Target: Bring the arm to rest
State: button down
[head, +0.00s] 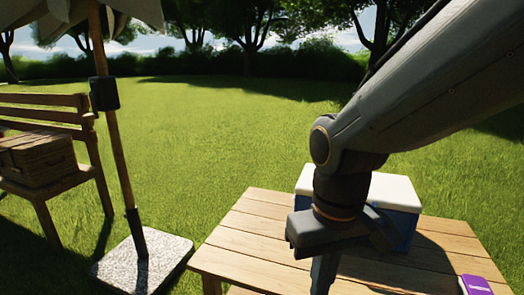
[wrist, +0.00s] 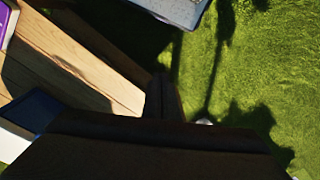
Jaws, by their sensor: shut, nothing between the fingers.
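My arm reaches in from the upper right of the head view and bends down at the wrist. My gripper (head: 323,278) points down over the wooden table (head: 245,237), with its tips cut off by the lower picture edge. In the wrist view the dark fingers (wrist: 163,96) are together and empty, showing past the gripper's dark body near the table's edge. I cannot tell how high the tips are above the boards.
A blue cooler with a white lid (head: 397,188) stands on the table behind my gripper. A purple item (head: 476,285) lies at the right.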

jog(key=s+d+r+m+p, duration=0.1)
jog(key=d+r+m+p, duration=0.2)
jog(key=d+r+p, duration=0.6)
notch_tip(320, 180, up, 4)
jog(key=p, duration=1.2)
jog(key=shift+s+d+f, duration=0.15)
jog(key=shift+s+d, duration=0.1)
jog(key=shift+s, duration=0.1)
